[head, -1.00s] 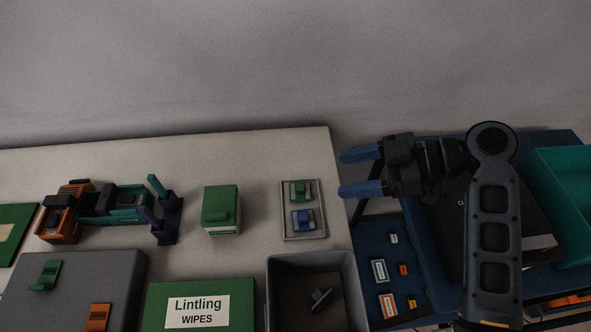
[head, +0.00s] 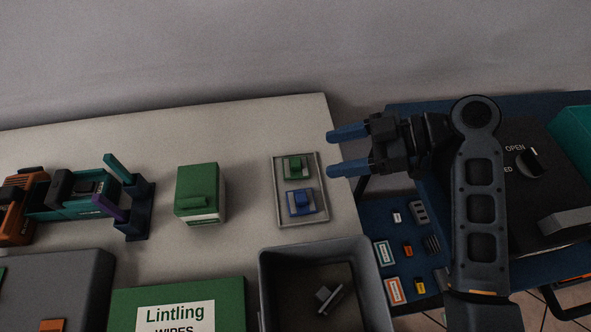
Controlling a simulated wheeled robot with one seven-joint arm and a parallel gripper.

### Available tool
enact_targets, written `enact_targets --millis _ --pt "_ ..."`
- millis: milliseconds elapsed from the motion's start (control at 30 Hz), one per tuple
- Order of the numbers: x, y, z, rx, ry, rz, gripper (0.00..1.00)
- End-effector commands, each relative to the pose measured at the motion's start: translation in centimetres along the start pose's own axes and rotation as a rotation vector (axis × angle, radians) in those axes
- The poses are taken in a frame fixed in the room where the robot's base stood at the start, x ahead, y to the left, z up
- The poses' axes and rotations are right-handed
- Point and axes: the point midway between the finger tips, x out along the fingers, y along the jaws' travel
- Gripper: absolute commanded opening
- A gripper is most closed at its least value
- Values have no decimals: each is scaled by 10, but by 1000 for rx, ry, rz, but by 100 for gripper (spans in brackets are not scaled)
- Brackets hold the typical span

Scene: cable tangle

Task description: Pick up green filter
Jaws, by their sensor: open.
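A small green piece (head: 295,168), which looks like the green filter, lies in a shallow grey tray (head: 283,221) on the pale table. A similar blue piece (head: 301,202) lies in front of it in the same tray. My gripper (head: 330,153) is open, with two blue fingers pointing left and nothing between them. In the picture its fingertips are just right of the tray, close to the green piece. I cannot tell its height above the table.
A green-topped box (head: 198,190) stands left of the tray. A deep grey bin (head: 266,282) is in front, beside a green Lintling wipes box (head: 122,306). A blue surface with small labelled parts (head: 375,213) is right.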

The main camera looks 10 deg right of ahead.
Motion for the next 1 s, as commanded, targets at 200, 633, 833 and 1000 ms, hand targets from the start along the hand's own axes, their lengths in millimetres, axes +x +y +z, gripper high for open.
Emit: enact_targets --millis 200,633,833,1000 --pt "21 -1 -1 1 0 -4 67" --pt "72 -4 -1 -1 0 -2 67" --pt "75 -4 0 -1 -1 -1 67" --pt "75 -4 0 0 -1 -1 59"
